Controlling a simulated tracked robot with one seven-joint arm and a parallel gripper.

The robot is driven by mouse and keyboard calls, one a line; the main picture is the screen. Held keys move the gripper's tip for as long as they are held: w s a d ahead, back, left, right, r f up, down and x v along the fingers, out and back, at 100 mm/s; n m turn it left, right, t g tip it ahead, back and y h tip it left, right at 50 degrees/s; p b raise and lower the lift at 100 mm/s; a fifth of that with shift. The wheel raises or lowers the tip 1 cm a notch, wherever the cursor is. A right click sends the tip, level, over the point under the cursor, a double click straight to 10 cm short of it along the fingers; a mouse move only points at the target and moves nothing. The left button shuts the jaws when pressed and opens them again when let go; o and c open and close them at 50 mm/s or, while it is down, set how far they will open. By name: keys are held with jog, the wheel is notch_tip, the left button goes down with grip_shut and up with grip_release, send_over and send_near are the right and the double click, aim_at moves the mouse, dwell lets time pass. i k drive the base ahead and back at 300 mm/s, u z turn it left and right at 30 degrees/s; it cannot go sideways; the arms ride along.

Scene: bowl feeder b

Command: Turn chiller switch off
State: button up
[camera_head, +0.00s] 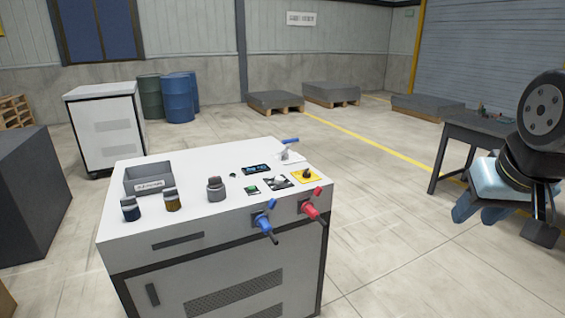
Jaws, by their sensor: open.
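A white cabinet (200,235) stands in front of me with a panel of controls on its top. On the panel are a yellow plate with a black rotary knob (306,175), a dark plate with a light-coloured switch (278,181), a small green switch (252,190) and a dark display (256,169). The labels are too small to read, so I cannot tell which control is the chiller switch. My gripper (492,211) is at the right of the view, open and empty, well apart from the panel.
A blue-handled valve (265,222) and a red-handled valve (313,206) stick out from the cabinet's front edge. Jars (130,208) and a grey bin (150,178) occupy its left side. A dark table (470,135) stands behind my gripper. Floor between cabinet and gripper is clear.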

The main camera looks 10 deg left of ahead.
aim_at(306, 174)
jog(key=u, duration=0.35)
jog(key=i, duration=0.75)
jog(key=u, duration=0.7)
jog(key=k, duration=0.85)
jog(key=u, duration=0.2)
jog(key=i, duration=0.9)
jog(key=z, duration=0.15)
